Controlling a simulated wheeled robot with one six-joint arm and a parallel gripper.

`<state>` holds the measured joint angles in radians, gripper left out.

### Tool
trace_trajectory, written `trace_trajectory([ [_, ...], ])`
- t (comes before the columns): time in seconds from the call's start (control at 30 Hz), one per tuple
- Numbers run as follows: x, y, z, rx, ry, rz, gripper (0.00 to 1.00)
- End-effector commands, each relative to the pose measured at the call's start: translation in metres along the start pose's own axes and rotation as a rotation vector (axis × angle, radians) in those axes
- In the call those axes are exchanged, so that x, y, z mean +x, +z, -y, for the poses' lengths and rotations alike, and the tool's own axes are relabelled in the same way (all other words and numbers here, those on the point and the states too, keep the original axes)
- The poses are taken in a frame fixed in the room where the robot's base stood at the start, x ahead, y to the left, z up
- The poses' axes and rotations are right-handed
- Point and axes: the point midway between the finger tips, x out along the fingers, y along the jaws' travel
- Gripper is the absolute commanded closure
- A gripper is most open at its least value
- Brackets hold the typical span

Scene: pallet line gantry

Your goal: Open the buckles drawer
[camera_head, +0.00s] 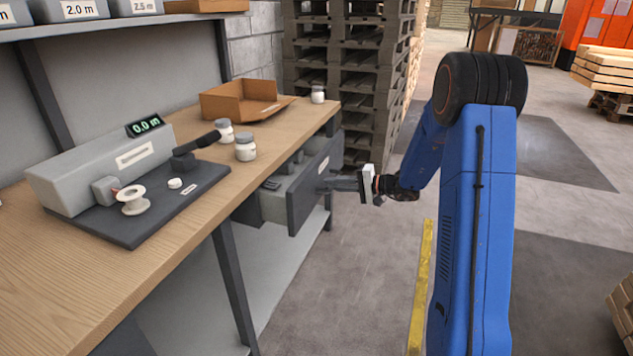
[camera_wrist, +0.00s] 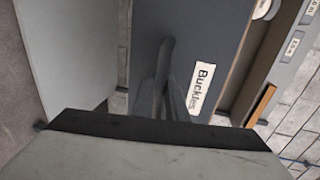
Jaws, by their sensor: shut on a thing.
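The buckles drawer (camera_head: 302,190) is pulled partly out from under the wooden workbench (camera_head: 85,270). Its dark grey front faces my arm, and some contents show inside behind it. In the wrist view the front (camera_wrist: 215,45) carries a white label reading "Buckles" (camera_wrist: 202,88). A dark handle (camera_wrist: 163,75) stands out beside the label. My gripper (camera_head: 345,184) reaches the drawer front from the right and is shut on the handle. The exact contact of the fingertips is too small and dark to see well.
On the bench stand a grey measuring machine (camera_head: 110,170) reading 0.0 m, white jars (camera_head: 245,148) and an open cardboard box (camera_head: 240,101). Stacked dark pallets (camera_head: 355,80) stand behind the bench end. A yellow floor strip (camera_head: 421,285) runs beside my arm. Floor between bench and strip is clear.

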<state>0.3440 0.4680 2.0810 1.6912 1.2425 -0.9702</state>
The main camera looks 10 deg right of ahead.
Motion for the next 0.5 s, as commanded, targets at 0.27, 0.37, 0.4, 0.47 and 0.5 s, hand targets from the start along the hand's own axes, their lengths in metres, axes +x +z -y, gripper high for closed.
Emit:
trace_trajectory([
  [0.27, -0.079, -0.001, -0.017, 0.001, 0.001, -0.005, 1.0],
  [0.37, -0.107, -0.001, -0.023, 0.002, 0.001, -0.006, 1.0],
  [0.4, -0.117, -0.001, -0.025, 0.002, 0.002, -0.005, 1.0],
  [0.47, -0.134, -0.001, -0.029, 0.003, 0.001, -0.005, 1.0],
  [0.5, -0.145, -0.001, -0.031, 0.002, 0.001, -0.005, 1.0],
])
